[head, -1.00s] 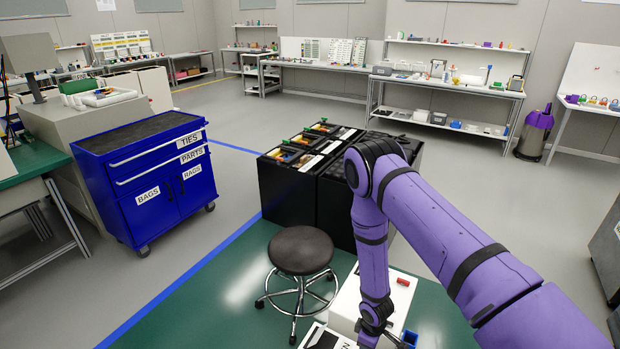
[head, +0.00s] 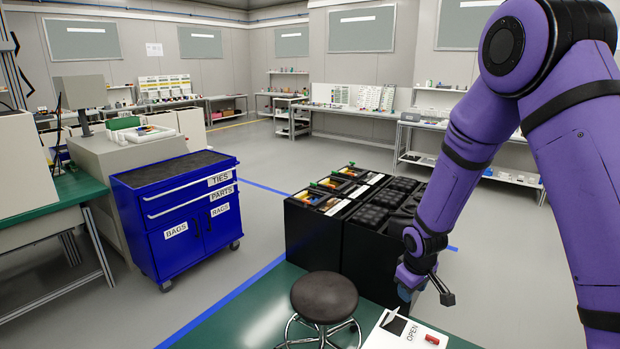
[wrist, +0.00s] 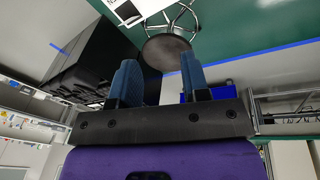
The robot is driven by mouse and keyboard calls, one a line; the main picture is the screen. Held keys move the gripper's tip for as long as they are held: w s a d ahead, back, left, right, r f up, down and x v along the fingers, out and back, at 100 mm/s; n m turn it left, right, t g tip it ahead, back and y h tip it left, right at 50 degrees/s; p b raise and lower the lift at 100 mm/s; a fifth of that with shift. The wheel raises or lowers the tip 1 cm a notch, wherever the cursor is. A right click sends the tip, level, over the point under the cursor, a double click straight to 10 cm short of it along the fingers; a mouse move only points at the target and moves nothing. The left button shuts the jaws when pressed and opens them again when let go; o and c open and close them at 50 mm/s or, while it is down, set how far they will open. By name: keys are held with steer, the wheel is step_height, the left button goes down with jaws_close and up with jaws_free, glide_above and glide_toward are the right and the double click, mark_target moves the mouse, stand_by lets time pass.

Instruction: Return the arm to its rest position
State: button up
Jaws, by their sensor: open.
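My purple arm fills the right side of the head view, raised and bent at the elbow. My gripper (head: 404,291) hangs at its lower end, in front of the black cabinets and above the white box. In the wrist view my gripper (wrist: 158,82) shows two blue fingers spread apart. Nothing is between them; the stool and floor show beyond.
Black cabinets (head: 318,233) are behind, with a blue cart (head: 180,210) farther left. Grey floor between them and the back benches is clear.

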steer(key=s+d+r+m+t, duration=0.15)
steer(key=s+r, duration=0.35)
steer(key=r, duration=0.7)
steer(key=s+d+r+m, duration=0.2)
steer(key=s+r, duration=0.4)
steer(key=r, duration=0.6)
steer(key=s+r+m, duration=0.1)
steer(key=s+r, duration=0.2)
steer(key=s, duration=0.3)
steer(key=s+r+m+t, duration=0.1)
steer(key=s+r, duration=0.2)
steer(key=s, duration=0.4)
steer(key=s+d+r+m, duration=0.1)
steer(key=s+r, duration=0.3)
steer(key=s, duration=0.2)
steer(key=shift+s+y, duration=0.3)
steer(key=shift+s, duration=0.1)
steer(key=shift+d+r+t, duration=0.1)
steer(key=shift+t, duration=0.15)
